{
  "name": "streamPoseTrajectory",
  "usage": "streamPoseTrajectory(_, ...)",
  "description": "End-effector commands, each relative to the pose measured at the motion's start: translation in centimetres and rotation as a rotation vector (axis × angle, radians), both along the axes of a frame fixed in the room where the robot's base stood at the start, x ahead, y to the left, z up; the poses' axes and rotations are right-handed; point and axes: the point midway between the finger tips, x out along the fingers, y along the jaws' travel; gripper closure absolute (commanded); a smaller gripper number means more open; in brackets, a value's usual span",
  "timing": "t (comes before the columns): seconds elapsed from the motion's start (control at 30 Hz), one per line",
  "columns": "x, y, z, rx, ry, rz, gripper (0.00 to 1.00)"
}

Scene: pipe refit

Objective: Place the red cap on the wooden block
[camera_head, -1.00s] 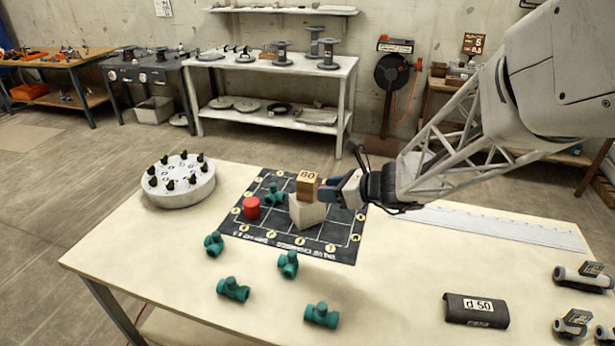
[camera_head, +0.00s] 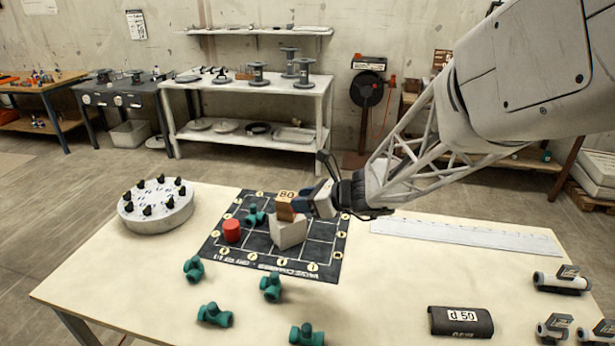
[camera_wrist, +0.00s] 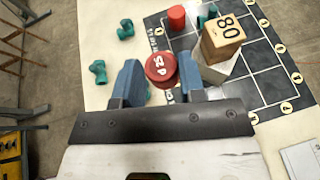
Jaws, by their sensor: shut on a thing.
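The red cap (camera_wrist: 161,67), a round disc with white lettering, sits between the two blue fingers of my gripper (camera_wrist: 160,80) in the wrist view. My gripper is shut on it. The wooden block (camera_wrist: 222,36), marked 80, stands to the upper right of the cap in the wrist view, apart from it in the picture. In the head view my gripper (camera_head: 303,206) is just right of the wooden block (camera_head: 287,196) and partly overlaps it. The cap is hidden there. The block stands on a pale grey block (camera_head: 289,232).
A red cylinder (camera_head: 232,231) and a green fitting (camera_head: 256,215) stand on the dark gridded mat (camera_head: 322,245). Several green fittings (camera_head: 271,286) lie on the table in front. A round grey holder (camera_head: 156,209) with black knobs stands left. A ruler (camera_head: 440,238) lies right.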

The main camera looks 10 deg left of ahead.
Motion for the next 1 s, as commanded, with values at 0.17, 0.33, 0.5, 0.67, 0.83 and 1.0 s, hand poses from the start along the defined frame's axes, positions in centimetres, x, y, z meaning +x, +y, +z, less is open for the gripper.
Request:
streamPoseTrajectory(0.17, 2.1, 1.2, -0.3, -0.001, 0.001, 0.001, 0.85)
streamPoseTrajectory(0.33, 4.1, 2.4, -0.5, 0.0, 0.001, 0.001, 0.85)
streamPoseTrajectory(0.5, 6.1, 3.5, -0.7, 0.0, 0.001, 0.001, 0.85)
streamPoseTrajectory(0.67, 8.0, 4.5, -0.9, 0.0, 0.0, 0.001, 0.85)
streamPoseTrajectory(0.83, 9.9, 5.6, -1.1, 0.0, 0.0, 0.001, 0.85)
streamPoseTrajectory(1.0, 11.2, 6.4, -1.3, 0.0, 0.001, 0.0, 0.85)
